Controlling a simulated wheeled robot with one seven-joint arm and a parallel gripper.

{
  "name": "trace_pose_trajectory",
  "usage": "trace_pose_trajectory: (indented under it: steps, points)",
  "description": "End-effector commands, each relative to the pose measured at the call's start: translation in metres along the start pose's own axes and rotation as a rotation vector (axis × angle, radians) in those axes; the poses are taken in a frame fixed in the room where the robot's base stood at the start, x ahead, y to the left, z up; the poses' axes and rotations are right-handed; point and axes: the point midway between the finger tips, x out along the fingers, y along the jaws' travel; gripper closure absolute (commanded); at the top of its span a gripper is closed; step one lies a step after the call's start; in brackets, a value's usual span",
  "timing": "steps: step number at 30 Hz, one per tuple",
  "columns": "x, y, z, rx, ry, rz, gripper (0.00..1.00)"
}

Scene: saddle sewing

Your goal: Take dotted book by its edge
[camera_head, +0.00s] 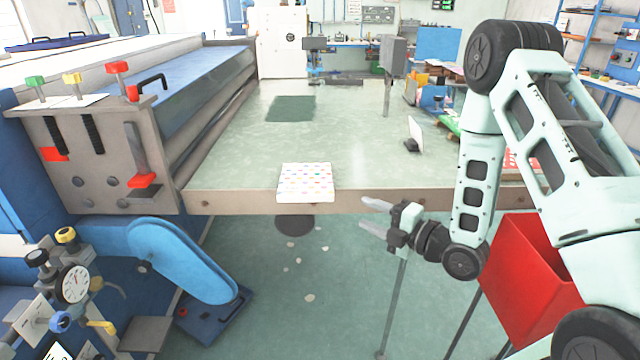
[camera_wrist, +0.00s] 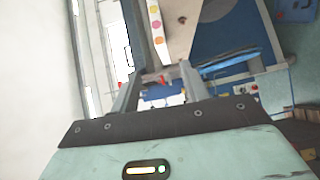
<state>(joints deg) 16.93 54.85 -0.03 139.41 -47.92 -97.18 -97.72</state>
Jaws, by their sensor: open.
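The dotted book (camera_head: 305,182), white with colored dots, lies flat at the front edge of the green-topped table (camera_head: 230,200). Its near edge sticks out a little past the table edge. My gripper (camera_head: 368,214) is open and empty, to the right of the book and apart from it, in front of the table's front edge. Its fingers point left. In the wrist view my two fingers (camera_wrist: 160,85) stand apart, and a strip of the dotted book (camera_wrist: 155,25) shows beyond them near the top.
A red bin (camera_head: 530,270) stands below my arm at the right. A blue machine with levers (camera_head: 85,140) borders the table on the left. A small upright panel (camera_head: 415,133) stands on the table's right side. The tabletop behind the book is mostly clear.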

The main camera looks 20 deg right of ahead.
Motion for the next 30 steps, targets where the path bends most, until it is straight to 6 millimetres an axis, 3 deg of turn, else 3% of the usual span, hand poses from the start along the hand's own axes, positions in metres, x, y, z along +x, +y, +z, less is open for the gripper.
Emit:
trace_pose_trajectory:
  steps: [12, 22, 30]
  points:
    - [0.085, 0.004, -0.001, 0.002, 0.001, 0.000, 0.55]
    - [0.114, 0.002, -0.001, 0.004, 0.000, -0.003, 0.55]
    - [0.151, 0.001, 0.000, 0.003, 0.000, -0.001, 0.55]
